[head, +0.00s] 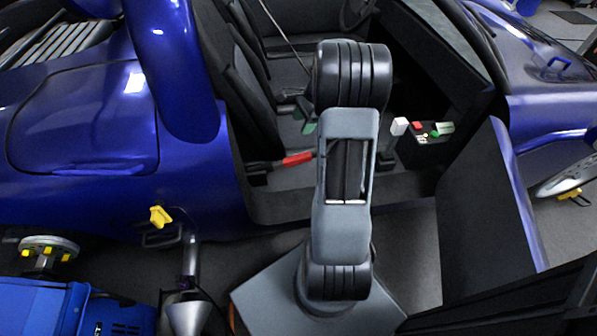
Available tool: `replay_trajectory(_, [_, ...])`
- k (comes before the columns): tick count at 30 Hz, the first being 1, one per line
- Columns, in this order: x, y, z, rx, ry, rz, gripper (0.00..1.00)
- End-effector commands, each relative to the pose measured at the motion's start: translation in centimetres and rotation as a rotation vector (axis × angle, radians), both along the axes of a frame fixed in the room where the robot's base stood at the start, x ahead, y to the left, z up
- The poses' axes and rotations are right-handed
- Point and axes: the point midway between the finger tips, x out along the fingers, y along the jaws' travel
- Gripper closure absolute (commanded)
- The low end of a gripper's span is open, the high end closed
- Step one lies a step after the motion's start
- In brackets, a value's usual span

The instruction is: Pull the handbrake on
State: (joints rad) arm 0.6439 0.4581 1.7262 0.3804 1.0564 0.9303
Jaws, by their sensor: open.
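A lever with a red grip (298,159) lies low inside the open blue car, just left of my arm. It looks like the handbrake and appears nearly flat, with a dark part at its left. Its right end runs close to my arm's outline, so I cannot tell what lies behind there. My arm stands upright in the middle of the view and covers part of the car's interior. I cannot make out my gripper; it seems hidden behind my arm.
The blue car body (80,110) fills the left. A dark seat (245,100) stands behind the lever. A small panel (432,134) with coloured parts sits right of my arm. An open door (485,205) stands at the right. A yellow knob (160,216) is at the lower left.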

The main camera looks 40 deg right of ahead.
Motion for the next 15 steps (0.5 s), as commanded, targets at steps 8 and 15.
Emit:
replay_trajectory(8, [0.1,-3.8,-7.0,0.083,0.05,-0.21,0.45])
replay_trajectory(15, [0.6,-3.0,-10.4,0.09,0.055,-0.226,0.45])
